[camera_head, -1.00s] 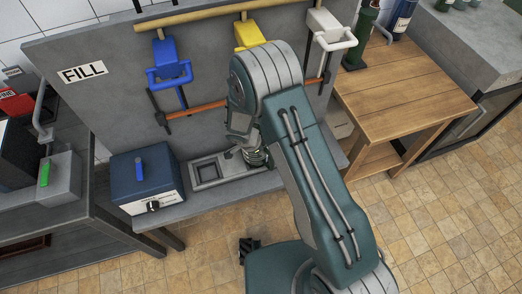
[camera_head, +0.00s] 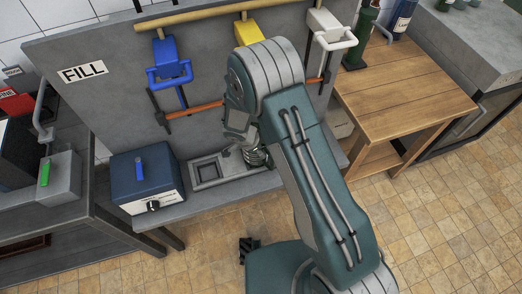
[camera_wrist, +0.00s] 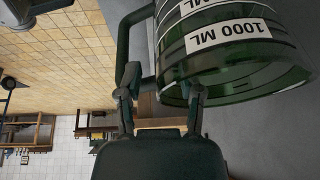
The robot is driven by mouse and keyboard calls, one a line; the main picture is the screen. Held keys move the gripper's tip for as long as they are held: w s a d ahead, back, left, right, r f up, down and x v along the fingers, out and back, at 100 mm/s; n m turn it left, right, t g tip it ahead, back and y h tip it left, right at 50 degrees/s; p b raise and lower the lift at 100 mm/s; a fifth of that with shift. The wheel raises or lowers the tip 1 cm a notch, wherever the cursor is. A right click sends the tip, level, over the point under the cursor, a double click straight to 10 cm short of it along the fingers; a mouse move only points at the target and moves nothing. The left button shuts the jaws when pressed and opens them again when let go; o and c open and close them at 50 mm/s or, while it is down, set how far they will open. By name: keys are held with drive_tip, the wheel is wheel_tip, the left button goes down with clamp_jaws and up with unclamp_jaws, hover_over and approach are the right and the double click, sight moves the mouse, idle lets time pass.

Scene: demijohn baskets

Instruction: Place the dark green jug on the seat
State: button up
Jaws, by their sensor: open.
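The dark green jug (camera_wrist: 235,70) fills the upper right of the wrist view. It is glassy, with white "1000 ML" labels and a handle (camera_wrist: 123,50) on its left side. My gripper (camera_wrist: 160,97) is open, its two fingers apart just below the jug and handle in the picture. One fingertip is by the handle's end and the other overlaps the jug's edge; contact cannot be told. In the head view my arm hides the jug and most of my gripper. A square recessed seat (camera_head: 208,172) lies in the grey bench beneath the FILL board, left of my wrist.
A blue box with a dial (camera_head: 147,180) stands left of the recess. Blue (camera_head: 168,65), yellow (camera_head: 248,33) and white (camera_head: 326,22) handled fixtures hang on the board. A wooden table (camera_head: 405,95) stands right, with a green bottle (camera_head: 365,35) at its back.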

drive_tip(key=v, duration=1)
